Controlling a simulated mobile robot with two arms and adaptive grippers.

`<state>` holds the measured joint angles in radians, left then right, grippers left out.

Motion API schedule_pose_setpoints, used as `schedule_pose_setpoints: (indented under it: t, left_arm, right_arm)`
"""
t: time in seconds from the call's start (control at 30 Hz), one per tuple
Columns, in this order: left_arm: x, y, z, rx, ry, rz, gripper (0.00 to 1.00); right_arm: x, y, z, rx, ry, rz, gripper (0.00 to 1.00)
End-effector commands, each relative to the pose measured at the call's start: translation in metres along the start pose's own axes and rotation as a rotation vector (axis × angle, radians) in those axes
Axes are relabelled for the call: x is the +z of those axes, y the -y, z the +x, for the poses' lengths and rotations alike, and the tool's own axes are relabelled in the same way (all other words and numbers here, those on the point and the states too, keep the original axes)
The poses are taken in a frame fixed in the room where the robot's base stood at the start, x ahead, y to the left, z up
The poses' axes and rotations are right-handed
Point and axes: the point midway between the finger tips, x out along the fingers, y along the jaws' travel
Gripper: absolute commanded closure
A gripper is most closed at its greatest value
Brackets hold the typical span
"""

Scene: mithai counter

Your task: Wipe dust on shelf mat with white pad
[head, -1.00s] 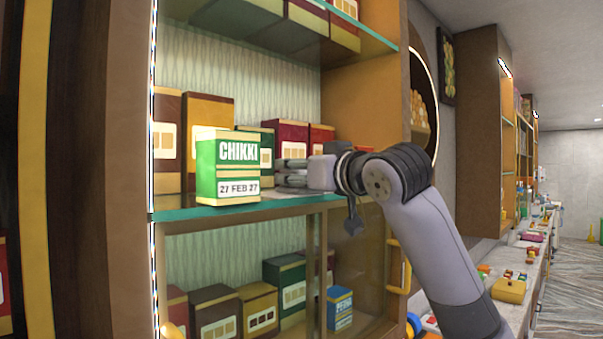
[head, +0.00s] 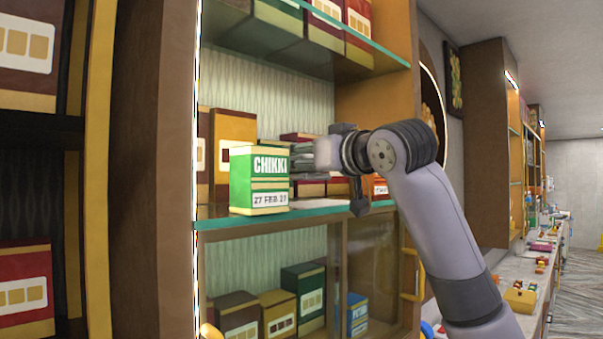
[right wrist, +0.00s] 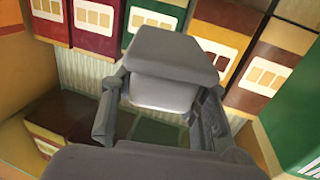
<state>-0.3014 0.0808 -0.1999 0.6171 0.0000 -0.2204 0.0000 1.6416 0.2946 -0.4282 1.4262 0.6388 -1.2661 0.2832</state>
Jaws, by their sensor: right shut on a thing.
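My right gripper (head: 302,156) is at the middle shelf, behind and to the right of the green CHIKKI box (head: 259,182). Its grey fingers are shut on a pale, flat thing, apparently the white pad (right wrist: 162,101), of which only a light part shows below a finger in the right wrist view. The gripper looks raised a little above the shelf. The shelf surface shows only as a narrow strip, so I cannot make out the mat or any dust. My left gripper is not in view.
The glass shelf edge (head: 295,215) runs along the front. Boxes stand along the shelf's back, including a brown-and-yellow one (head: 232,135). An upper shelf (head: 368,35) with boxes hangs overhead. A wooden post (head: 150,170) stands at left.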

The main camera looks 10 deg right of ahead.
Motion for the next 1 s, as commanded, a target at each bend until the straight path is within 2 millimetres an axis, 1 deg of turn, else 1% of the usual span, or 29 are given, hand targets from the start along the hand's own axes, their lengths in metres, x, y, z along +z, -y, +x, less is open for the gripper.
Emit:
schedule_pose_setpoints:
  t: [0.03,0.13,0.33,0.47,0.93,1.0]
  left_arm:
    - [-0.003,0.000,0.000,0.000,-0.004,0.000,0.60]
    - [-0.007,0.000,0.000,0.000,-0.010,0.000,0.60]
    - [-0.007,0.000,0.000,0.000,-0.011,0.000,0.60]
    - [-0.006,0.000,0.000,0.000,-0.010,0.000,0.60]
    - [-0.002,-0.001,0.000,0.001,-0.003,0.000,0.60]
    - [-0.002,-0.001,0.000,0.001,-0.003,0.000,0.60]
  right_arm:
    - [-0.006,0.000,-0.002,0.000,-0.003,0.000,0.87]
    - [-0.016,-0.001,-0.005,0.001,-0.004,-0.001,0.87]
    - [-0.030,-0.002,-0.010,0.004,-0.002,0.001,0.87]
    - [-0.033,-0.002,-0.011,0.004,-0.002,0.000,0.87]
    - [-0.033,-0.002,-0.011,0.004,-0.002,0.000,0.87]
    - [-0.036,-0.003,-0.011,0.005,-0.004,0.000,0.87]
